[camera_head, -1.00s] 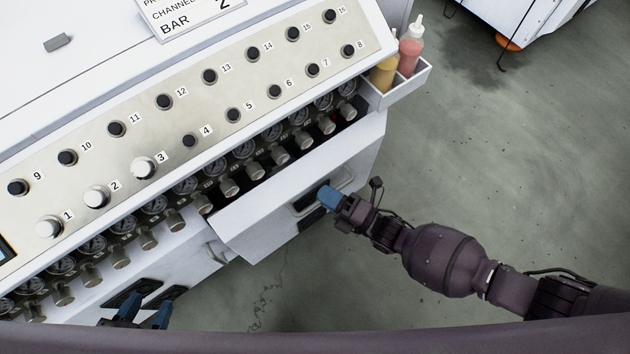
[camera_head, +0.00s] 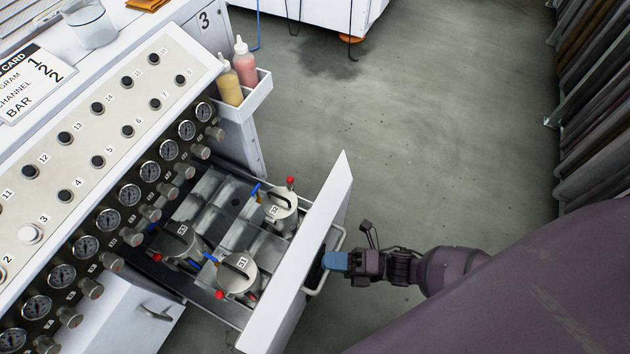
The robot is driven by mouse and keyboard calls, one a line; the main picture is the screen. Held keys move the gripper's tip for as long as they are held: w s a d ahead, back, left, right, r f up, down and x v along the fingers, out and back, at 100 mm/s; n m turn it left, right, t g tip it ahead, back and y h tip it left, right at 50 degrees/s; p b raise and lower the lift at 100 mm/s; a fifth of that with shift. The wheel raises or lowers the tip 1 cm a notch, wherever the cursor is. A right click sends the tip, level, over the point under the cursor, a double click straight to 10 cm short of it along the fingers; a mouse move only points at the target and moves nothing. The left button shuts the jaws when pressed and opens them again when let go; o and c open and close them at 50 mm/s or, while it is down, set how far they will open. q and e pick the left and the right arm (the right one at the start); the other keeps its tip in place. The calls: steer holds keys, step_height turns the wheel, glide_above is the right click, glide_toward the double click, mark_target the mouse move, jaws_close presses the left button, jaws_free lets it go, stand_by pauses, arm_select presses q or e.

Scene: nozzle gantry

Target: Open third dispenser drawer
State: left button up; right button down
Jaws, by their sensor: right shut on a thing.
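The dispenser drawer (camera_head: 292,277) with a plain white front stands pulled well out of the cabinet below the gauges. Its inside shows metal compartments and three lidded pots: one at the back left (camera_head: 180,243), one at the front (camera_head: 237,274) and one at the right (camera_head: 280,208). A bar handle (camera_head: 338,240) is on the outer face of the drawer front. My right gripper (camera_head: 336,261), with blue fingertips, is shut on the handle; the fingers partly hide it. My left gripper is out of the view.
A closed white drawer (camera_head: 115,315) with its own handle is at lower left. Gauges and knobs line the panel above the open drawer. A side tray (camera_head: 248,100) holds yellow and pink bottles. The grey floor (camera_head: 430,150) to the right is clear, up to dark hanging sheets (camera_head: 595,110).

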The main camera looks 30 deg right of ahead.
steer(key=s+d, duration=0.4)
steer(key=s, duration=0.1)
steer(key=shift+s, duration=0.1)
stand_by(0.3)
steer(key=c, duration=1.2)
jaws_free()
steer(key=v, duration=1)
steer(key=shift+s+d+f, duration=0.1)
steer(key=shift+s+d, duration=0.1)
steer(key=shift+d, duration=0.15)
